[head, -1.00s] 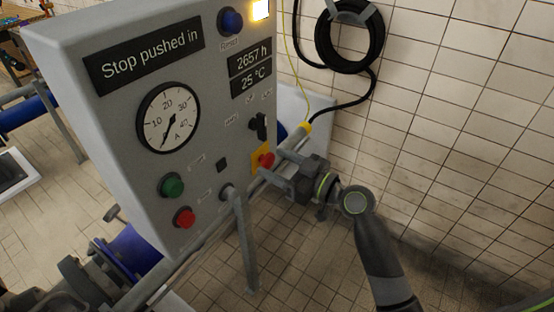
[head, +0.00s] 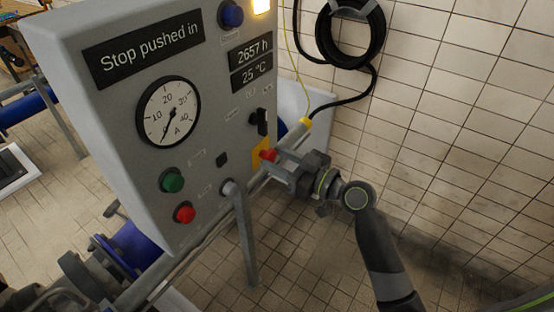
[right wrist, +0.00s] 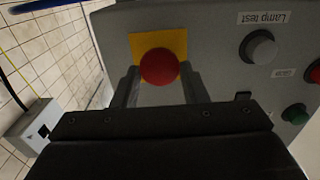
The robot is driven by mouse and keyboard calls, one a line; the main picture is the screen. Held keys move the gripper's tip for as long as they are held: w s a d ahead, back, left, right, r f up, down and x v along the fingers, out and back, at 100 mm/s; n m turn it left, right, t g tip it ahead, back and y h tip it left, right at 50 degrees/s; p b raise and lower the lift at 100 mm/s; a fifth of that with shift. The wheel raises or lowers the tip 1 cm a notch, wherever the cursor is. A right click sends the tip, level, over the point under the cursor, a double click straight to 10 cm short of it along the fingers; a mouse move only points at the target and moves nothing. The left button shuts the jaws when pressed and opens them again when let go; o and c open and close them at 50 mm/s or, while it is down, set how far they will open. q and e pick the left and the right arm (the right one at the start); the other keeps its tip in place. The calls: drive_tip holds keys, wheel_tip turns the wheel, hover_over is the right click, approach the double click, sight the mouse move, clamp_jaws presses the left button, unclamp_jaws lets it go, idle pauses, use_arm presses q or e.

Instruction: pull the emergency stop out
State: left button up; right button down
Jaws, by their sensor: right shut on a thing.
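The emergency stop is a red mushroom button (head: 268,155) on a yellow plate (head: 259,158), low on the right side of the grey panel's front. In the right wrist view the red button (right wrist: 160,66) shows between my two fingers, with the yellow plate (right wrist: 134,44) behind it. My right gripper (head: 274,164) is shut on the button, its fingers on either side of it. The display (head: 150,52) reads "Stop pushed in". My left gripper is not in view.
A green button (head: 172,180), a red flat button (head: 184,213) and a black switch (head: 259,122) are on the same panel. A grey pipe (head: 243,240) stands below it. A black cable coil (head: 345,60) hangs on the tiled wall at right.

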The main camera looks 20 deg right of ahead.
drive_tip(key=shift+s+d+f+b, duration=0.15)
drive_tip(key=shift+s+d+b, duration=0.3)
drive_tip(key=shift+s, duration=0.05)
drive_tip(key=c, duration=1.1)
unclamp_jaws()
drive_tip(key=shift+o, duration=1)
drive_tip(key=shift+s+d, duration=0.2)
drive_tip(key=shift+w+a, duration=0.1)
